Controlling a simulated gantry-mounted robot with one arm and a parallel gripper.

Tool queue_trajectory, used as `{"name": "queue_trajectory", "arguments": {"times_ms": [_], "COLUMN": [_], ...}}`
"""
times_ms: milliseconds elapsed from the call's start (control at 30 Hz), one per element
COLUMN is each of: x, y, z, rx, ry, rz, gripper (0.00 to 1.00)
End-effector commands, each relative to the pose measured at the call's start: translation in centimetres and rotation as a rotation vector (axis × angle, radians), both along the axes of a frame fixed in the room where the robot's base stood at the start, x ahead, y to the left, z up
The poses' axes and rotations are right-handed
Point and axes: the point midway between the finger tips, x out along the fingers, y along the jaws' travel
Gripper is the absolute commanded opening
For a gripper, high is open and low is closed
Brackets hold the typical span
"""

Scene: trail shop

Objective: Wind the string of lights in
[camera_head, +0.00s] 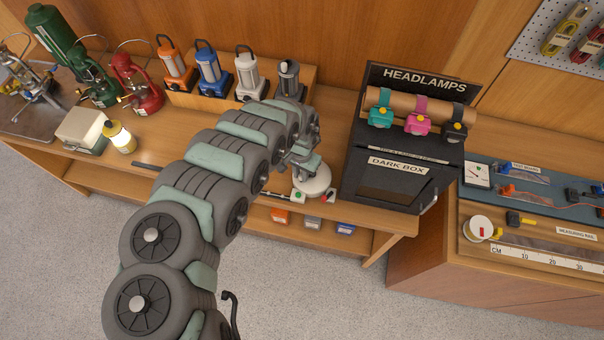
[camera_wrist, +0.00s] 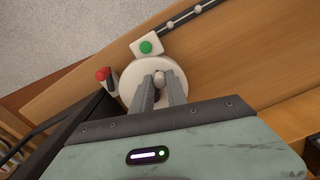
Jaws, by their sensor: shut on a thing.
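A round white reel (camera_head: 315,184) sits at the front edge of the wooden counter, left of the dark box. It also shows in the wrist view (camera_wrist: 132,87). My gripper (camera_wrist: 159,84) is shut on the small pale knob (camera_wrist: 160,76) on top of the reel. Beside the reel are a white block with a green button (camera_wrist: 146,47) and a red-topped lever (camera_wrist: 103,74). A dark strip with small pale bulbs (camera_wrist: 196,11), seemingly the string of lights, runs away from the green button's block. My arm hides part of it in the head view.
The black dark box (camera_head: 391,177) stands close right of the reel, with headlamps (camera_head: 418,123) above. Several lanterns (camera_head: 212,74) stand behind my arm. A measuring bar (camera_head: 545,258) lies at the right.

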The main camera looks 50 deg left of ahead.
Motion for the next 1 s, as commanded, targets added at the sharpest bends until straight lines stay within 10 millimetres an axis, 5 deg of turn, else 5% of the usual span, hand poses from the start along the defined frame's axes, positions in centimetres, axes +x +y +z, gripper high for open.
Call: {"name": "queue_trajectory", "arguments": {"times_ms": [1000], "x": [2.4], "y": [3.3], "z": [-0.3], "rx": [0.002], "ry": [-0.005], "rz": [-0.001], "gripper": [0.00]}}
